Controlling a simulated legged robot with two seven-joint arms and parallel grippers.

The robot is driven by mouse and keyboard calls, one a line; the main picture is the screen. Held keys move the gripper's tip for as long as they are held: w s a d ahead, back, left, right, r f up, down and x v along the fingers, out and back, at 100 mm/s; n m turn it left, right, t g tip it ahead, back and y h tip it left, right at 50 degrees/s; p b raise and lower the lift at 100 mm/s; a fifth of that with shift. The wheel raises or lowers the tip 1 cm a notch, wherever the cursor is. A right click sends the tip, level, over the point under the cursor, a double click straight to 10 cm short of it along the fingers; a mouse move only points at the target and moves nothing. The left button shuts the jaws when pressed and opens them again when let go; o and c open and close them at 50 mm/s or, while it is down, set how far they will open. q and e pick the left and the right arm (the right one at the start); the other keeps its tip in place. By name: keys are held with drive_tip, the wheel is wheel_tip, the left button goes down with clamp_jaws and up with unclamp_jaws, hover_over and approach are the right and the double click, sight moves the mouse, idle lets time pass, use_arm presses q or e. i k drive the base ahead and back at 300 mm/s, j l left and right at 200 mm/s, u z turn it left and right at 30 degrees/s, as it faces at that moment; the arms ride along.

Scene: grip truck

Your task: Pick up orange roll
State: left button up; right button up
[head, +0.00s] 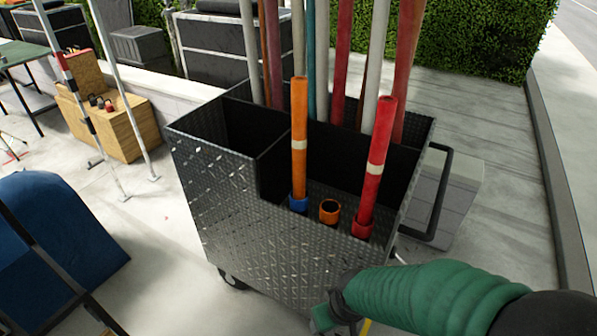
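A tall orange roll (299,125) with a pale band stands nearly upright in the front compartment of a black diamond-plate cart (235,215). Its lower end sits at a blue ring (298,203). A red roll (378,150) with a pale band leans slightly to its right, its foot at a red ring. A short open orange tube end (329,211) shows between them. A green ribbed sleeve comes in from the lower right, and my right gripper (338,312) appears at its dark end, in front of the cart and apart from the rolls. Its fingers are unclear. My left gripper is not in view.
Several taller poles (340,60) crowd the cart's rear compartment. A black handle (440,190) sticks out on the cart's right. Wooden boxes (120,125) and striped poles stand at the left. A blue object (55,235) is at lower left. Pale floor is clear left of the cart.

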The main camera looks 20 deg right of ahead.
sight(300, 84)
drive_tip(key=z, duration=0.7)
drive_tip(key=i+j, duration=0.05)
